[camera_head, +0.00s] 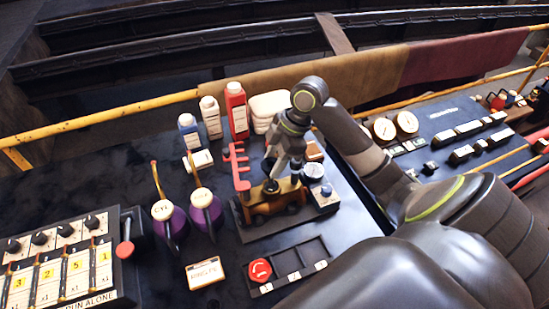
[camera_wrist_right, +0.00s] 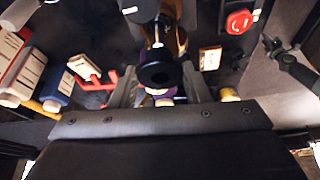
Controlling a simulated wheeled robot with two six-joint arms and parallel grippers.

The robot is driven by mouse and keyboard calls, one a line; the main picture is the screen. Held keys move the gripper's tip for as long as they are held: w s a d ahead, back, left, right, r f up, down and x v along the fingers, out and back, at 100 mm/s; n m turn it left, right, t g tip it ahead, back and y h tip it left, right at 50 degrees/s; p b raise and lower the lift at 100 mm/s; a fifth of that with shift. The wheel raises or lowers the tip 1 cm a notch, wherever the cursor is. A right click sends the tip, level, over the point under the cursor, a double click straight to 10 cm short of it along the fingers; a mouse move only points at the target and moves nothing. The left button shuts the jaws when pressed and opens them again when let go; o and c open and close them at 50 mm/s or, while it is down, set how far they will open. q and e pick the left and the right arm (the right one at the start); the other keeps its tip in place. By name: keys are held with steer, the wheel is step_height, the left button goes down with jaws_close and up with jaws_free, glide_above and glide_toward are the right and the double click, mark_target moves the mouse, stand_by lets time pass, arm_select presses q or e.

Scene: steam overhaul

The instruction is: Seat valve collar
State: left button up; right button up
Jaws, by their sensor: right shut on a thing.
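My right gripper (camera_head: 271,172) points down over a brass-coloured valve fixture (camera_head: 262,206) on the dark bench, beside a red upright part (camera_head: 240,168). In the right wrist view the gripper's fingers (camera_wrist_right: 160,88) are shut around a dark round collar (camera_wrist_right: 157,74) with a hole in its middle. In the head view the fingers and the fixture's top partly hide the collar, so I cannot tell whether it touches the fixture. My left gripper is not in view.
Two purple oil cans (camera_head: 205,213) with thin spouts stand left of the fixture. Bottles (camera_head: 237,110) stand behind it. A tray with a red button (camera_head: 260,270) lies in front. A switch panel (camera_head: 62,268) is at lower left. Gauges (camera_head: 406,122) are at right.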

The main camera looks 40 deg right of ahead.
steer(key=shift+f+b, duration=0.3)
steer(key=shift+f, duration=0.35)
steer(key=shift+f, duration=0.45)
steer(key=shift+f+b, duration=0.1)
steer(key=shift+b, duration=0.2)
steer(key=shift+f, duration=0.6)
steer(key=shift+f+b, duration=0.25)
steer(key=shift+b, duration=0.15)
steer(key=shift+f, duration=0.4)
steer(key=shift+f, duration=0.35)
stand_by(0.6)
